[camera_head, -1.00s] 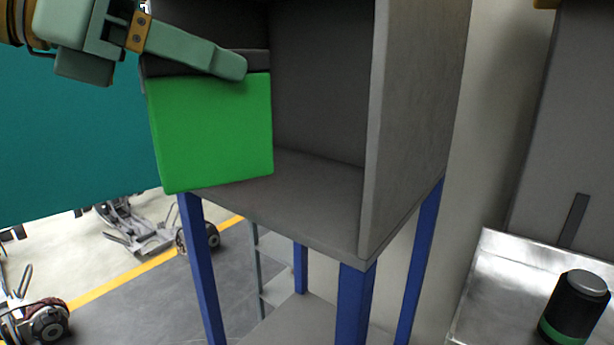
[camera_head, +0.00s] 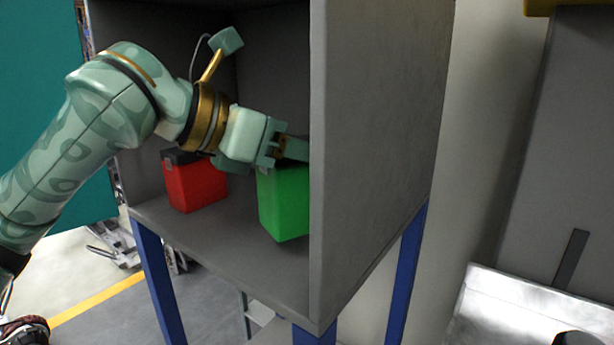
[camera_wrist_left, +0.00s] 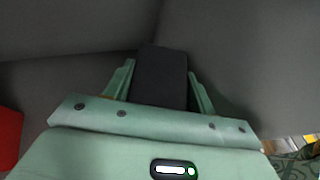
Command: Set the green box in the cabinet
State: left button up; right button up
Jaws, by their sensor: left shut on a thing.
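The green box (camera_head: 284,208) is inside the grey cabinet (camera_head: 375,120), toward its right side wall, which hides part of the box. My left gripper (camera_head: 292,148) reaches in from the left and is shut on the top of the green box. In the left wrist view its two fingers (camera_wrist_left: 160,85) stand on either side of the box's dark top (camera_wrist_left: 163,72). The box looks upright; I cannot tell if its bottom touches the cabinet floor. My right gripper is not in view.
A red box (camera_head: 195,187) with a dark top stands on the cabinet floor, left of the green box. The cabinet stands on blue legs (camera_head: 158,280). A shiny metal surface (camera_head: 520,305) is at the lower right.

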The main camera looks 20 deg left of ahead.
aim_at(306, 184)
pick_arm(q)
jog(key=shift+w+d+f, duration=0.25)
jog(key=shift+w+f, duration=0.35)
jog(key=shift+f, duration=0.1)
notch_tip(306, 184, down, 3)
jog(key=shift+p, duration=0.45)
jog(key=shift+w+f, duration=0.1)
jog(key=shift+f, duration=0.2)
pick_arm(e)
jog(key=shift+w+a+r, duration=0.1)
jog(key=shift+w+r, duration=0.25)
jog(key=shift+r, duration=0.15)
pick_arm(q)
jog(key=shift+f, duration=0.1)
jog(key=o, duration=1.3)
jog(key=shift+c, duration=0.2)
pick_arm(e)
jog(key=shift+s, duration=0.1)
